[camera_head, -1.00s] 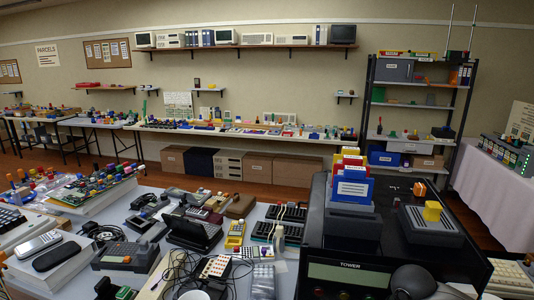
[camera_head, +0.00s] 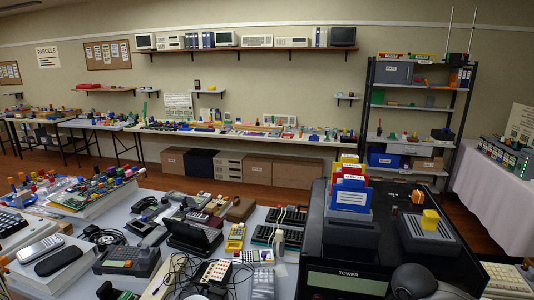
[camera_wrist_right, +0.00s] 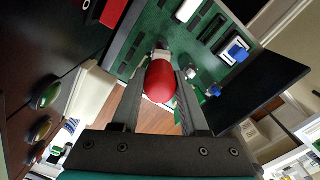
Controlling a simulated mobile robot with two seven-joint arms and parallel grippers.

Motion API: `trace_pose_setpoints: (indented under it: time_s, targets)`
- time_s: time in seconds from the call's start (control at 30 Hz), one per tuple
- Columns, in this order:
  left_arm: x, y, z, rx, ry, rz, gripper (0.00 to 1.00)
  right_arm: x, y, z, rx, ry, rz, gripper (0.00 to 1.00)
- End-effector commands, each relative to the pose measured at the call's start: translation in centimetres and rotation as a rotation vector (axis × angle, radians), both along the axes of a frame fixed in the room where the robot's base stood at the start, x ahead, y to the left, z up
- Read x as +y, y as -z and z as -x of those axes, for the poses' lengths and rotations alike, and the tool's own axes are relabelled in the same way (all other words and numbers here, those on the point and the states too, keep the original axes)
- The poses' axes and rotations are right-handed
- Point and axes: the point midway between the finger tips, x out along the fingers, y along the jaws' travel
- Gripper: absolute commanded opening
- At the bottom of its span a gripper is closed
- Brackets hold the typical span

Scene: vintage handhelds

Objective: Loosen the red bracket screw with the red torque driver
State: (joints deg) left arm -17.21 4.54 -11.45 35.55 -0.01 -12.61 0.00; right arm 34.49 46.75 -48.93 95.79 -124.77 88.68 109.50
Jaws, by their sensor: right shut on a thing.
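The red torque driver (camera_wrist_right: 160,82) shows in the right wrist view as a rounded red handle with a pale metal part at its far end. My right gripper (camera_wrist_right: 160,92) is shut on this handle, one dark finger on each side. The handle points at a green circuit board (camera_wrist_right: 150,35), and its tip is hidden behind the handle. I cannot tell whether it touches a screw. The red bracket screw cannot be made out in either view. My left gripper is not in view.
In the head view a black tower case (camera_head: 348,272) stands at the right with colored cards (camera_head: 350,195) and a yellow block (camera_head: 430,220) on top. Handhelds and cables crowd the table to its left. Blue-topped parts (camera_wrist_right: 237,52) stand on the board near the driver.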

Motion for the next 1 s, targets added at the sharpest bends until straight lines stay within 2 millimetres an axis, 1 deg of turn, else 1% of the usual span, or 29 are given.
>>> trace_pose_setpoints:
  time_s: [0.03,0.8,1.0]
  targets:
    - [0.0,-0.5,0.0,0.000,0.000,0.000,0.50,0.0,-0.6,0.0,-0.001,0.000,0.000,0.00]
    - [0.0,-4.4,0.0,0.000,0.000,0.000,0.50,0.0,-5.1,-0.1,-0.002,0.000,-0.001,0.00]
    - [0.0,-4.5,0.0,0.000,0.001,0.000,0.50,0.0,-5.2,0.0,-0.001,0.000,0.000,0.00]
